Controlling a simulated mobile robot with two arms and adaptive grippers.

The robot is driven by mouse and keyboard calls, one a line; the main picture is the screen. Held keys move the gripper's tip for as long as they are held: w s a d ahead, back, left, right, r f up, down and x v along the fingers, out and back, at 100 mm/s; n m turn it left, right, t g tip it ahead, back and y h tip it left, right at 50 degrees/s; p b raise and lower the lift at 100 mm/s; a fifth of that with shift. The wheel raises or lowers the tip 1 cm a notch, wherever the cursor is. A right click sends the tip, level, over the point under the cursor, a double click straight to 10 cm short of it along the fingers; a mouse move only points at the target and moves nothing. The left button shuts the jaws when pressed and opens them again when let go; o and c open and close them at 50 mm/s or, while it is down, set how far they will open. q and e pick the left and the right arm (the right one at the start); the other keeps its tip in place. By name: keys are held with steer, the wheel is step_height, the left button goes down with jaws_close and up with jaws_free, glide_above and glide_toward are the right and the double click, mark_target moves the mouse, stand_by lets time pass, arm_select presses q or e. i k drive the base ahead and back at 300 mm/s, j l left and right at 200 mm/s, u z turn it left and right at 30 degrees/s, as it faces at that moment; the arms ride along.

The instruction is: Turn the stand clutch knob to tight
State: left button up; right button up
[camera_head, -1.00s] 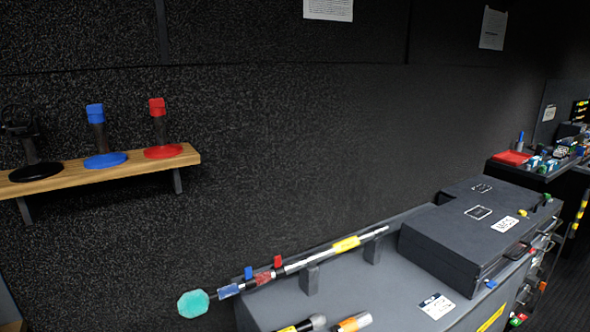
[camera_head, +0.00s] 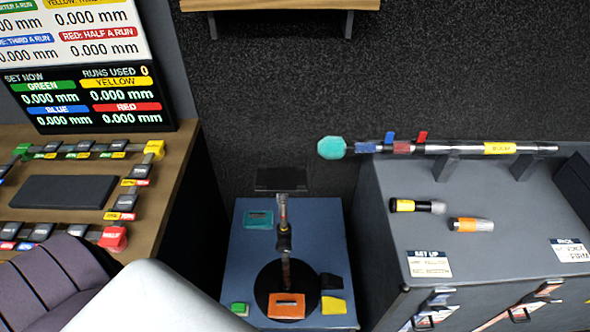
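A short stand rises from a blue-topped case (camera_head: 240,275) at the bottom centre. It has a round black base (camera_head: 264,283), a metal pole (camera_head: 282,206) and a dark collar (camera_head: 284,240) partway up. I cannot make out which part is the clutch knob, or its setting. An orange tag (camera_head: 286,306) with a dark mark lies at the front of the base. Neither of my grippers is in view. A pale, smooth part at the lower left looks like my own arm.
A grey case (camera_head: 385,235) at right carries a boom pole (camera_head: 440,149) on rests and two microphones (camera_head: 420,206). A wooden desk (camera_head: 165,190) with a display (camera_head: 90,95) stands at left, a purple chair (camera_head: 50,280) before it. A dark gap separates desk and blue-topped case.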

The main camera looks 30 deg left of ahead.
mark_target(283, 246)
steer(key=u, duration=1.05)
